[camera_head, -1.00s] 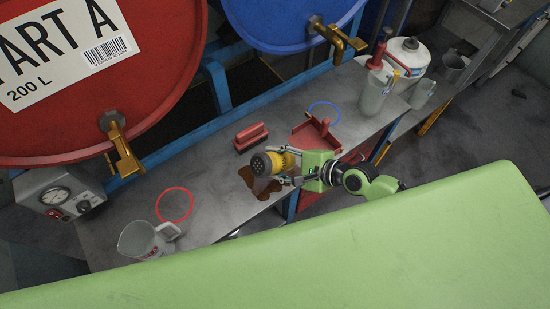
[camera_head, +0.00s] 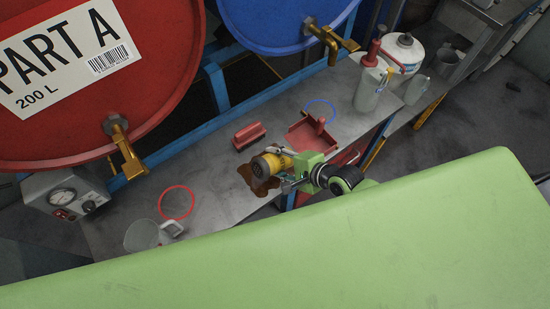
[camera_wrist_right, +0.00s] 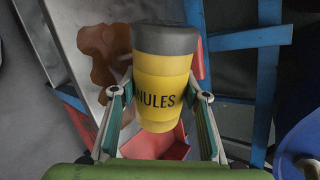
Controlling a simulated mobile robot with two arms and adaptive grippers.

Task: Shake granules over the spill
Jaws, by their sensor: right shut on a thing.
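The granules shaker (camera_head: 274,163) is a yellow container with a dark grey cap, tilted onto its side. In the right wrist view the shaker (camera_wrist_right: 163,88) shows the letters "NULES". My right gripper (camera_head: 287,168) is shut on its body, one finger on each side, and holds it over the bench. The brown spill (camera_head: 262,188) lies on the metal bench under the cap end, partly hidden by the shaker. The spill also shows in the right wrist view (camera_wrist_right: 103,52), left of the shaker. No falling granules can be made out. My left gripper is out of view.
A red brush (camera_head: 249,136) and red dustpan (camera_head: 305,139) lie behind the shaker. A jug (camera_head: 143,236) stands near a red ring (camera_head: 176,203) at the left. A pump container (camera_head: 369,90) stands at the right. Red (camera_head: 70,110) and blue drums (camera_head: 285,25) overhang the bench.

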